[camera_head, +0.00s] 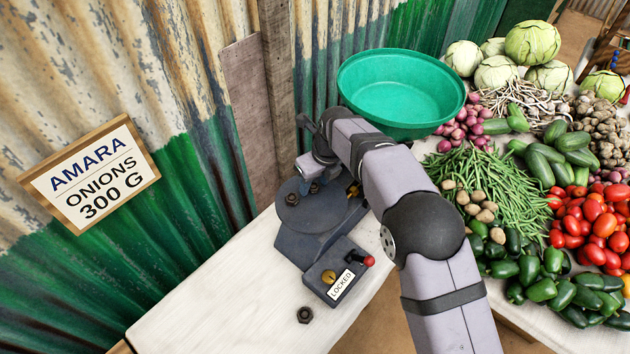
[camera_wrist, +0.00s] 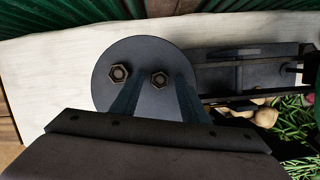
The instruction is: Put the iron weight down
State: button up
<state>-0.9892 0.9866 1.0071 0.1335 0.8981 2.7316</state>
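Two dark hexagonal iron weights lie on the round dark plate (camera_wrist: 135,52) of the balance. The left iron weight (camera_wrist: 119,73) is clear of my gripper, and it also shows in the head view (camera_head: 291,198). The right iron weight (camera_wrist: 159,79) lies between the tips of my gripper (camera_wrist: 160,88), with a small gap seen on each side. The fingers are apart and reach down to the plate. In the head view my gripper is partly hidden by my wrist. A third iron weight (camera_head: 305,314) lies on the pale table (camera_head: 225,306) in front of the balance.
The balance base (camera_head: 306,247) bears a "LOCKED" label (camera_head: 341,284) and a red-knobbed lever (camera_head: 368,261). A green pan (camera_head: 402,88) stands behind my arm. A sign (camera_head: 91,174) reads "AMARA ONIONS 300 G". Vegetables fill the right; the table's left part is bare.

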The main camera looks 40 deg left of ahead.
jog(key=shift+r, duration=0.1)
jog(key=b+v, duration=0.2)
jog(key=v, duration=1)
jog(key=shift+b, duration=0.4)
jog(key=w+d+f+n+h, duration=0.1)
jog(key=w+d+n, duration=0.15)
jog(key=d, duration=0.75)
jog(key=w+d+f+n, duration=0.15)
jog(key=d+n, duration=0.25)
jog(key=d, duration=0.5)
jog(key=w+d+f+n+h, duration=0.1)
jog(key=w+d+n, duration=0.2)
jog(key=d, duration=0.7)
jog(key=s+d+f+n, duration=0.3)
jog(key=s+d+n, duration=0.2)
jog(key=s+d, duration=0.3)
jog(key=s+d+f+n+h, duration=0.1)
jog(key=s+d+f+n, duration=0.2)
jog(key=d, duration=1)
jog(key=s+n, duration=0.3)
jog(key=s, duration=0.2)
jog(key=shift+f+g, duration=0.3)
jog(key=shift+f, duration=0.1)
